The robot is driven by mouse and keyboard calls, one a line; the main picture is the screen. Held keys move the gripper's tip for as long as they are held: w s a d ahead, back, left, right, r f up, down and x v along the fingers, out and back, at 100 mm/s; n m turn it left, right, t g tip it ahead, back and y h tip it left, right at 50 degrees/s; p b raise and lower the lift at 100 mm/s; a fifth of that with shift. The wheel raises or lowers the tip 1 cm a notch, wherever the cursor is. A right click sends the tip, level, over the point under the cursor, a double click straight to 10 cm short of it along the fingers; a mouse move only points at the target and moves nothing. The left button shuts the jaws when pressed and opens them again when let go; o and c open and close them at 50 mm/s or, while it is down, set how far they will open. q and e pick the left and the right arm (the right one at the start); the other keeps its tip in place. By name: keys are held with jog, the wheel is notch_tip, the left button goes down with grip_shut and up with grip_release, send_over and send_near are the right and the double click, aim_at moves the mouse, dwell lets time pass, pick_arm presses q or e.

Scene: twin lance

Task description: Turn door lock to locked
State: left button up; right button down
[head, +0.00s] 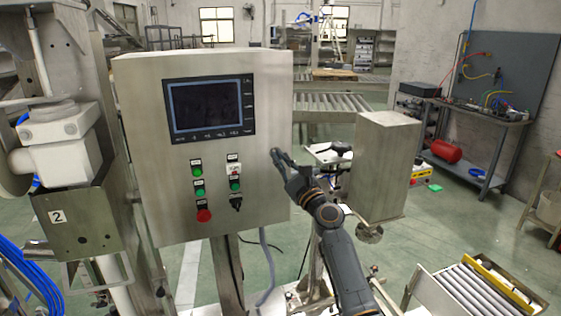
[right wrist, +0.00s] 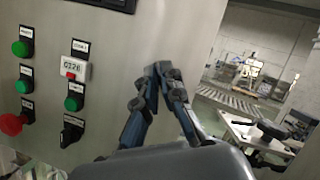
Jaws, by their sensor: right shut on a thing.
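The grey steel control cabinet (head: 270,95) stands in front of me, its door facing me. My right gripper (head: 276,155) reaches the door near its right edge. In the right wrist view its two fingers (right wrist: 160,76) meet against the door panel, closed around a small part that they hide. This is where the door lock seems to be, and its turn position cannot be seen. My left gripper is not in view.
The door carries a dark screen (head: 208,108), green buttons (head: 197,172), a red stop button (head: 204,215) and a black selector switch (head: 236,203). A steel box (head: 385,165) stands right of my right arm. Roller conveyors (head: 330,102) lie behind.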

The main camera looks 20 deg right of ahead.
jog(key=shift+d+r+n+g+y+p, duration=0.1)
jog(key=shift+n+g+y+p, duration=0.45)
jog(key=shift+n, duration=1.6)
jog(key=shift+r+n+g+y+b, duration=0.15)
jog(key=shift+n+g, duration=0.85)
jog(key=shift+n, duration=1.2)
jog(key=shift+d+r+n+g+y+p, duration=0.1)
jog(key=shift+n+g+y+p, duration=0.45)
jog(key=shift+n, duration=1.6)
jog(key=shift+g, duration=0.3)
jog(key=c, duration=1.5)
grip_release()
jog(key=shift+a+f, duration=0.1)
